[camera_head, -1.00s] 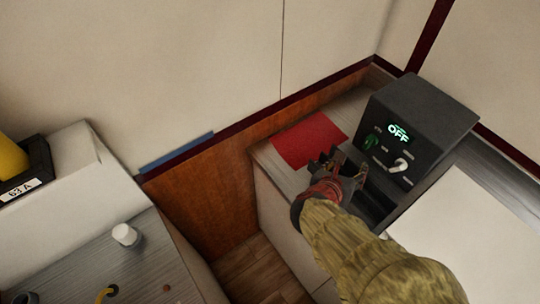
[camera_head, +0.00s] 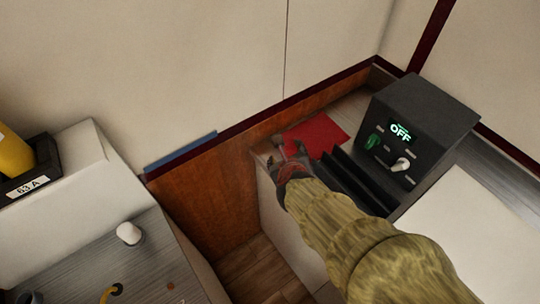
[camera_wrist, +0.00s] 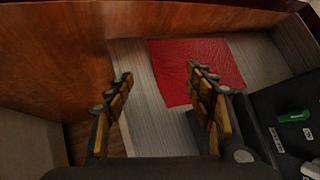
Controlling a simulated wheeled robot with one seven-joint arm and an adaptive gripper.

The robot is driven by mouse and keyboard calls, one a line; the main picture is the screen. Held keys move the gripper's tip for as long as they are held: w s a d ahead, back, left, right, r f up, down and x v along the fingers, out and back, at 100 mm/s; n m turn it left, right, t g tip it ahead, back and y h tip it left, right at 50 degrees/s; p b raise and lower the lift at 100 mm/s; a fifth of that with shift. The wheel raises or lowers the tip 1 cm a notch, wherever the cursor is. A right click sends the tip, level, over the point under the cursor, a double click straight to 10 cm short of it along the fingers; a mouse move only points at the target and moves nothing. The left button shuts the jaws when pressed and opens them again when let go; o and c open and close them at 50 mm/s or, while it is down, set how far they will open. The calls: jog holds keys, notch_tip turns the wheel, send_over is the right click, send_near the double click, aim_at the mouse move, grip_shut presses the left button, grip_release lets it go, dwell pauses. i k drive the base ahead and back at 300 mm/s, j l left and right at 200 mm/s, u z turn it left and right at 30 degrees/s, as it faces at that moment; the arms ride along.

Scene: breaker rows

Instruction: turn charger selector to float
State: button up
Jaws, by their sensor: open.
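The charger (camera_head: 425,115) is a dark box on the counter at the right of the head view. Its lit display (camera_head: 401,132) reads OFF. A green knob (camera_head: 373,141) and a white knob (camera_head: 402,164) are on its front face. The green knob also shows at the right edge of the wrist view (camera_wrist: 293,115). I cannot read the small labels. My gripper (camera_wrist: 165,90) is open and empty. In the head view my gripper (camera_head: 283,150) is left of the charger, beside the red mat, apart from both knobs.
A red mat (camera_head: 318,134) lies on the counter. Dark upright ridges (camera_head: 358,180) stand between my arm and the charger. A wooden panel (camera_head: 208,200) runs along the wall. A left counter holds a white knob (camera_head: 129,233) and a yellow object (camera_head: 12,153).

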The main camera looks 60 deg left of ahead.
aim_at(403, 164)
jog(key=l+u, duration=0.15)
jog(key=u, duration=0.2)
jog(key=k+l+u, duration=0.15)
jog(key=u, duration=0.2)
